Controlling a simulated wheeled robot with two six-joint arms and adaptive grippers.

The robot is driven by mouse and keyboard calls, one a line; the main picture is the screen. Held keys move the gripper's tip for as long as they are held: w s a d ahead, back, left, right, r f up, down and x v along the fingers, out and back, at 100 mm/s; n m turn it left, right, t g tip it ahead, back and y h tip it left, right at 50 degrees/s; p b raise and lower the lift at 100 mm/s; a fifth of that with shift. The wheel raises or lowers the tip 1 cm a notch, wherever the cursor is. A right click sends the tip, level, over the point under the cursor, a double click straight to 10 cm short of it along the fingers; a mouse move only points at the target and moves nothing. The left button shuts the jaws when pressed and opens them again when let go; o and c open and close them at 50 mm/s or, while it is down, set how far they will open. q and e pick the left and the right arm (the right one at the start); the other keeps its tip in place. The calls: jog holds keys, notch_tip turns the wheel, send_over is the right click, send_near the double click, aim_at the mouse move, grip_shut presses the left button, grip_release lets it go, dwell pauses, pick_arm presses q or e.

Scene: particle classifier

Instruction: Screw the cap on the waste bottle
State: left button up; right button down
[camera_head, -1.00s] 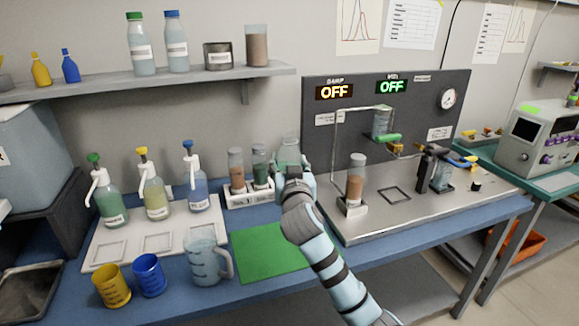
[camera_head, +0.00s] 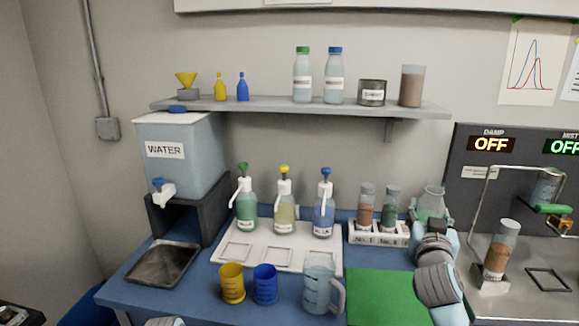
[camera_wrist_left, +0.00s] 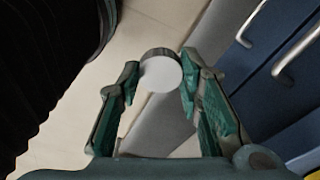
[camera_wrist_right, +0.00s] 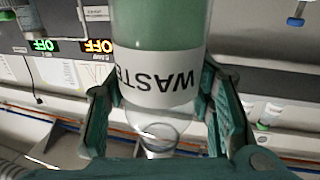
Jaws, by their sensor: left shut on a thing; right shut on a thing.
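The waste bottle (camera_head: 431,201) stands upright in the head view, just right of the tube rack, pale and clear with a narrow top. In the right wrist view its WASTE label (camera_wrist_right: 160,91) shows upside down, with green above the label. My right gripper (camera_head: 433,222) is shut on it; the fingers lie on both sides in the right wrist view (camera_wrist_right: 155,105). A round grey-white cap (camera_wrist_left: 161,72) is held between the fingertips of my left gripper (camera_wrist_left: 160,78), with floor and blue cabinet behind. I see no cap on the bottle's neck.
The tube rack (camera_head: 378,238) stands close left of the bottle, with a green mat (camera_head: 385,298) in front. A jug (camera_head: 320,285), yellow cup (camera_head: 232,284) and blue cup (camera_head: 265,285) line the front. Pump bottles stand on a white tray (camera_head: 275,262). The damping rig stands right.

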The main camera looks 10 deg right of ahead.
jog(key=shift+w+a+r+y, duration=0.15)
jog(key=shift+a+r+y, duration=0.15)
jog(key=shift+a, duration=0.05)
pick_arm(q)
jog(key=shift+r, duration=0.2)
pick_arm(e)
jog(key=s+a+r+n+t+y, duration=0.1)
jog(key=s+a+r+n+y, duration=0.15)
jog(key=a+y, duration=0.35)
jog(key=s+a+r+n+t+y, duration=0.1)
jog(key=a+r+n+t+y, duration=0.2)
jog(key=a, duration=0.4)
pick_arm(q)
jog(key=shift+r+p, duration=0.3)
jog(key=shift+p, duration=0.2)
jog(key=shift+r+p, duration=0.3)
pick_arm(e)
jog(key=s+a+f+n+g+y, duration=0.1)
jog(key=s+a+f+n+y, duration=0.2)
jog(key=s+f, duration=0.4)
jog(key=s+a+f+n+g+y, duration=0.2)
jog(key=s+a+f+y, duration=0.3)
jog(key=s, duration=0.5)
notch_tip(320, 180, down, 2)
jog(key=shift+s+a+f+n+y, duration=0.15)
jog(key=shift+a+n+y, duration=0.25)
jog(key=shift+a+n, duration=0.65)
jog(key=shift+a, duration=0.15)
jog(key=shift+a, duration=0.15)
